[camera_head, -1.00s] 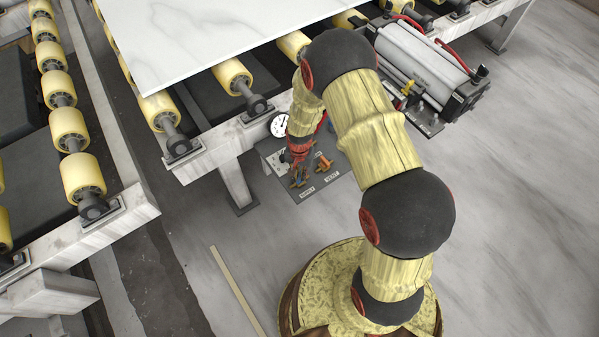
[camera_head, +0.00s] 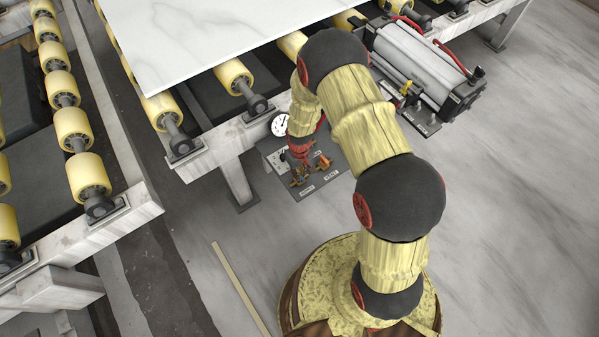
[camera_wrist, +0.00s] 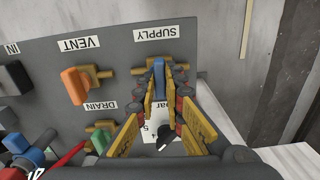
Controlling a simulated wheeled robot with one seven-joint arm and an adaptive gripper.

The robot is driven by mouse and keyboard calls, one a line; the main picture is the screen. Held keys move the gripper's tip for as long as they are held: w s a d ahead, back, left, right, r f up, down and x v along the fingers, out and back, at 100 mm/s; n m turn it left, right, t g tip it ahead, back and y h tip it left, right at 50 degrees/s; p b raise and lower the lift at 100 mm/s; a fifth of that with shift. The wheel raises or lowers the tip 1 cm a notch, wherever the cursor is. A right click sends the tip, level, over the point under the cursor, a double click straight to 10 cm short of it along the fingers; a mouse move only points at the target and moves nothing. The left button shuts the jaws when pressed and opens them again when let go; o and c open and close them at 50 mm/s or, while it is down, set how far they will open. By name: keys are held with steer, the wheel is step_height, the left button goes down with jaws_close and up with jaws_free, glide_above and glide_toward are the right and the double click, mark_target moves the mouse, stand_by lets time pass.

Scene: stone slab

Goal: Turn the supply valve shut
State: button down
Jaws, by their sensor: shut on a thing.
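The supply valve's blue lever (camera_wrist: 159,73) is in the wrist view, under the upside-down SUPPLY label (camera_wrist: 155,33). The lower part of the lever and the valve body are partly hidden by the fingers. In the head view my gripper (camera_head: 300,170) is low over the dark valve panel (camera_head: 320,184); the blue lever is hard to make out there.
The orange VENT lever (camera_wrist: 75,86) and green DRAIN lever (camera_wrist: 100,138) are close by on the panel. A round gauge (camera_head: 280,124) stands behind it. A roller conveyor frame (camera_head: 200,155) carries a pale slab (camera_head: 210,35) above. Floor to the right is free.

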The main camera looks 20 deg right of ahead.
steer(key=shift+n, duration=0.4)
steer(key=c, duration=1.9)
jaws_free()
step_height(320, 180, up, 12)
